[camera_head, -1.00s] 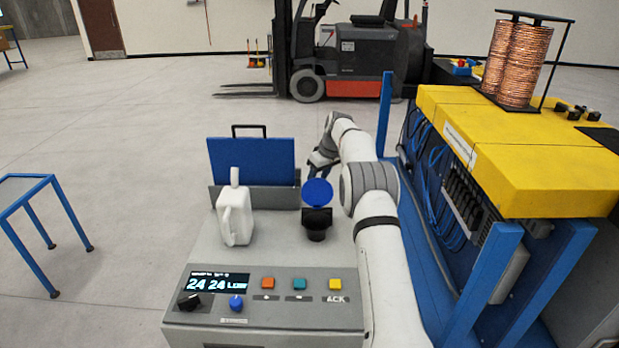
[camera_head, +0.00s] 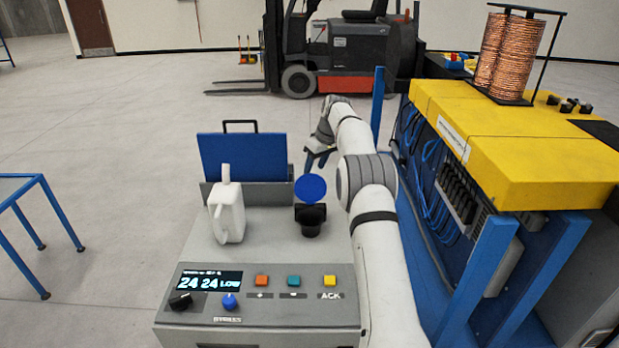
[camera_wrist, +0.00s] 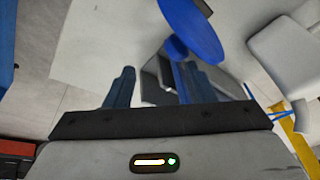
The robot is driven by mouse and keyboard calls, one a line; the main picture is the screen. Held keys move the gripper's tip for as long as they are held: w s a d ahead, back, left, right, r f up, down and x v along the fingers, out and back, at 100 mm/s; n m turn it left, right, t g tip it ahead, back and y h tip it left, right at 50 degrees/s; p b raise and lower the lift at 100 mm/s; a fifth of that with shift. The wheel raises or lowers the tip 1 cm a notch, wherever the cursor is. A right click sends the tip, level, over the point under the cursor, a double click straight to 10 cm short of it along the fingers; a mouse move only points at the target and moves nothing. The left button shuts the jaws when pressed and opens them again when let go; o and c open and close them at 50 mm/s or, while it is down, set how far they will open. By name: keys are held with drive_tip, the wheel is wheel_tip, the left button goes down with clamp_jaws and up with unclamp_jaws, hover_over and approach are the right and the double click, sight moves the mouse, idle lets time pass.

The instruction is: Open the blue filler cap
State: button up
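The blue filler cap (camera_head: 310,188) is a round disc standing raised and nearly upright above the black filler neck (camera_head: 311,222) on the grey console. In the wrist view the cap (camera_wrist: 193,28) is seen at an angle near the top, beyond the fingertips. My gripper (camera_head: 318,158) is behind and slightly right of the cap in the head view, apart from it. In the wrist view my gripper (camera_wrist: 155,72) has its two blue-grey fingers spread with nothing visible held between them. The neck is partly hidden by a finger there.
A white jug (camera_head: 228,212) stands left of the neck. A blue panel (camera_head: 241,162) rises at the console's back. The front has buttons, knobs and a display (camera_head: 209,281). The yellow-topped machine (camera_head: 530,150) stands close right of my arm.

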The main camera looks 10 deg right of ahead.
drive_tip(key=v, duration=0.3)
drive_tip(key=shift+a, duration=0.1)
drive_tip(key=shift+s+r, duration=0.1)
drive_tip(key=shift+r, duration=0.05)
